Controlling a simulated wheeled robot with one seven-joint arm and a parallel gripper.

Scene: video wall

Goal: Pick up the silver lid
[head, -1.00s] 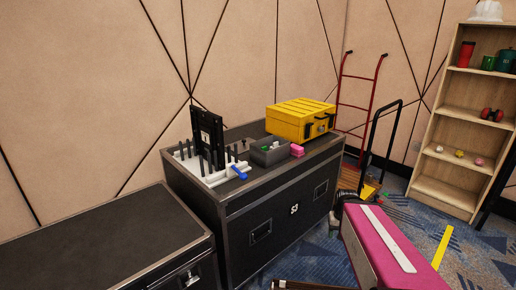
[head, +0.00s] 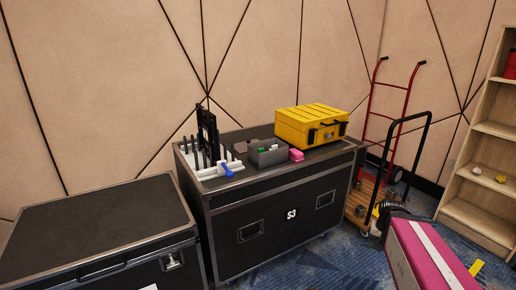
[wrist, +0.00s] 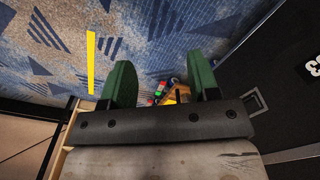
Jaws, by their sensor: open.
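I cannot make out a silver lid in either view. My gripper (wrist: 161,72) shows in the wrist view, with two green fingers spread wide and nothing between them. It hangs over the blue patterned carpet. Small red, green and orange things show beyond the fingers, too small to name.
A black road case (head: 270,225) marked S3 carries a yellow case (head: 312,125), a grey bin (head: 266,155), a pink block (head: 296,155) and a black upright panel (head: 207,135). Another black case (head: 95,225) stands left.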

